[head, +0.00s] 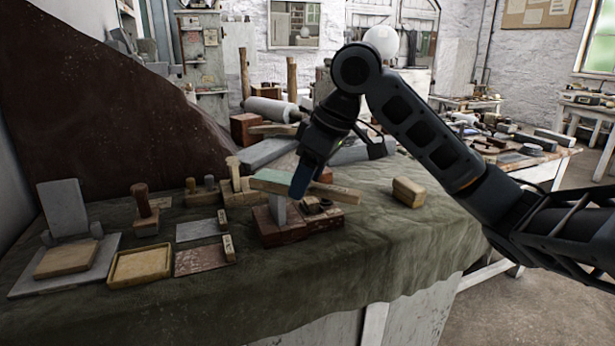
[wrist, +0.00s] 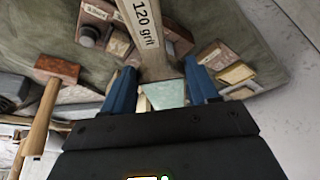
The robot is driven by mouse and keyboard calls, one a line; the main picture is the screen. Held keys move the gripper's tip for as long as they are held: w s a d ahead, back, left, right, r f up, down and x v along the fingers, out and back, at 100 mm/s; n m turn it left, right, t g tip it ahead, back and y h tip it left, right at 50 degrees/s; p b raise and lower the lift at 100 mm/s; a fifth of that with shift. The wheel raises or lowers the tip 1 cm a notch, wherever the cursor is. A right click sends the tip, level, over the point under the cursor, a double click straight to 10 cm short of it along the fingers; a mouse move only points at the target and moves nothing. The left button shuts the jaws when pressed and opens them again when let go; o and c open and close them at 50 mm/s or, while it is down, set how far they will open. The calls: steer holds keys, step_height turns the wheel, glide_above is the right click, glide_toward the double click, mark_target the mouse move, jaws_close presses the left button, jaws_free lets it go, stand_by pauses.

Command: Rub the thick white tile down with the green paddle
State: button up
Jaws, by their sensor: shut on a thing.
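My gripper (head: 300,186) points down over the middle of the bench, its blue fingers shut on the green paddle. The paddle's pale green part (head: 268,180) reaches left of the fingers and its wooden part (head: 340,193) reaches right. In the wrist view its green part (wrist: 165,95) shows between the fingers, beside a wooden bar marked "120 grit" (wrist: 147,30). A pale upright slab (head: 279,208) stands just under the paddle among red-brown blocks; it may be the thick white tile. I cannot tell whether paddle and slab touch.
Left on the cloth-covered bench (head: 400,250) are a wooden tray (head: 140,264), a grey upright slab (head: 62,207), flat plates (head: 202,229) and wooden-handled blocks (head: 145,208). A wooden block (head: 408,192) sits at right. The front right cloth is clear.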

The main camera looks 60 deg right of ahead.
steer(key=shift+f, duration=0.25)
steer(key=shift+w+r, duration=0.1)
steer(key=shift+w+a, duration=0.1)
steer(key=shift+w, duration=0.15)
steer(key=shift+w+a+p, duration=0.15)
steer(key=shift+w+p, duration=0.2)
steer(key=shift+w, duration=0.35)
steer(key=shift+s+d+f, duration=0.15)
steer(key=shift+s, duration=0.45)
steer(key=shift+s+d+f, duration=0.1)
steer(key=shift+s, duration=0.5)
